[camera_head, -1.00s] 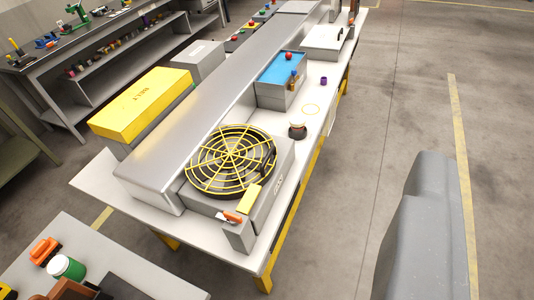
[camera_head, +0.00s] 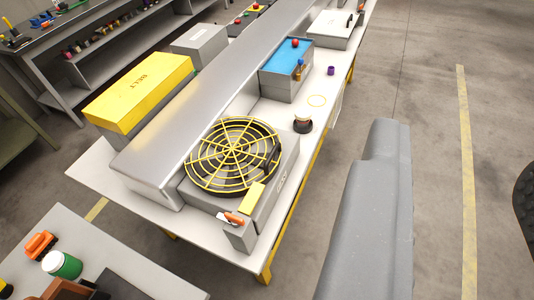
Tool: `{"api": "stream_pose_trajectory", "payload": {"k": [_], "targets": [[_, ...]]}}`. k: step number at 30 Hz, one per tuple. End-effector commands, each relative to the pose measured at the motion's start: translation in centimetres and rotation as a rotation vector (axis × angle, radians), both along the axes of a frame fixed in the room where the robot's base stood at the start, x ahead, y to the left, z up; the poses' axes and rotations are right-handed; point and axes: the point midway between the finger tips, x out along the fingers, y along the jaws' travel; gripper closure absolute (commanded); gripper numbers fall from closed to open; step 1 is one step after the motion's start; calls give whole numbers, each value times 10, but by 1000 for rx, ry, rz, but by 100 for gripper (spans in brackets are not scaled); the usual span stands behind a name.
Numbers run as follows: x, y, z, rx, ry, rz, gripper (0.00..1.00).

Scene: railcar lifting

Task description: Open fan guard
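The fan guard (camera_head: 232,150) is a round yellow wire grille over a dark fan, lying flat and closed on a grey housing (camera_head: 285,180) at the near end of the long bench. A dark handle-like part sits at the guard's right edge. A yellow block (camera_head: 251,197) and an orange-handled latch or switch (camera_head: 233,218) are at the housing's near corner. A grey arm part of mine (camera_head: 372,225) fills the lower right, apart from the bench. My gripper's fingers are not in view.
The white bench top (camera_head: 105,185) holds a yellow box (camera_head: 139,93) marked BELT, a blue-topped box (camera_head: 287,72), a round knob (camera_head: 303,122) and a purple piece (camera_head: 331,70). A side table (camera_head: 150,284) with a green-sided cup (camera_head: 62,264) stands at lower left.

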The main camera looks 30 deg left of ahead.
Motion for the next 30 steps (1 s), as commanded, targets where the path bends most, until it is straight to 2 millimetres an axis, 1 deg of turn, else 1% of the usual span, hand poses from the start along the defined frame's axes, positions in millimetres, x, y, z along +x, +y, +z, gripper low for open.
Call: {"api": "stream_pose_trajectory", "payload": {"k": [2, 5, 8, 9, 11, 12, 14, 15, 21, 24, 30], "targets": [[5, 1, 0, 3, 9, 1, 66], [23, 6, -3, 13, 40, 6, 66], [51, 13, -11, 29, 93, 13, 66], [65, 17, -17, 38, 120, 16, 66], [85, 27, -25, 48, 159, 19, 66], [98, 32, -31, 55, 186, 22, 66], [116, 39, -41, 68, 227, 26, 66], [128, 44, -49, 75, 255, 29, 66], [184, 72, -90, 109, 386, 40, 66], [207, 87, -116, 125, 457, 45, 66], [246, 121, -170, 151, 593, 53, 66]]}}
